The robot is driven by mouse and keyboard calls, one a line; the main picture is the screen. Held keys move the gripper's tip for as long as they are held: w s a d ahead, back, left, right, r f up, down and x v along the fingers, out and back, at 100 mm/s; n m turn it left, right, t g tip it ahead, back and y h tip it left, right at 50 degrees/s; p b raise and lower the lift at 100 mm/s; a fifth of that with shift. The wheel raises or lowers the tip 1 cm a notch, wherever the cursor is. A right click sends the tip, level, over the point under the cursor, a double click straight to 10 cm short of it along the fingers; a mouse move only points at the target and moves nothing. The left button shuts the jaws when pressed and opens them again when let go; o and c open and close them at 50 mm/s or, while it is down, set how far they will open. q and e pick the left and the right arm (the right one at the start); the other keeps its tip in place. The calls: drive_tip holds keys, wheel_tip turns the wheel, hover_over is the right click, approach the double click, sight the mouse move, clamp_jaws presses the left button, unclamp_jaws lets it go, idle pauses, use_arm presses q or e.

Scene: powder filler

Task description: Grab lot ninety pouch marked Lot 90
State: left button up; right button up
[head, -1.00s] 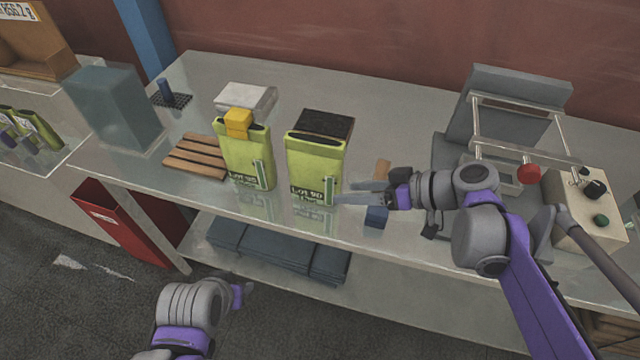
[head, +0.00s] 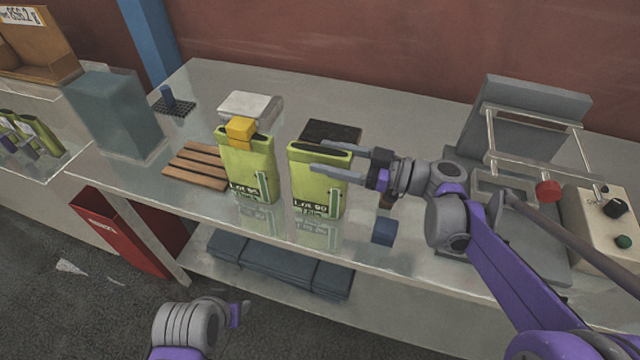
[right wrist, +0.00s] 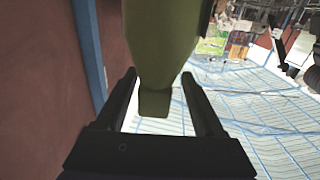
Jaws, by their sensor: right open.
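A green pouch (head: 318,185) stands upright on the bench, its label reading Lot 90. A second green pouch (head: 248,172) with a yellow clip (head: 240,130) on top stands to its left; its label's last digit is hard to read. My right gripper (head: 338,162) is open at the right pouch's upper part, one finger crossing its front. In the right wrist view, a green pouch (right wrist: 158,55) reaches down between the open fingers; contact is unclear. My left gripper (head: 240,312) is low at the front, its jaws too small to judge.
A slatted wooden rack (head: 203,166) lies left of the pouches. A blue block (head: 384,232) sits near the bench's front edge. A machine with a control box (head: 598,215) stands at the right. A red bin (head: 120,230) stands below left.

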drive_tip(key=shift+x, duration=1.05)
drive_tip(key=shift+s, duration=0.15)
drive_tip(key=shift+c, duration=0.2)
clamp_jaws()
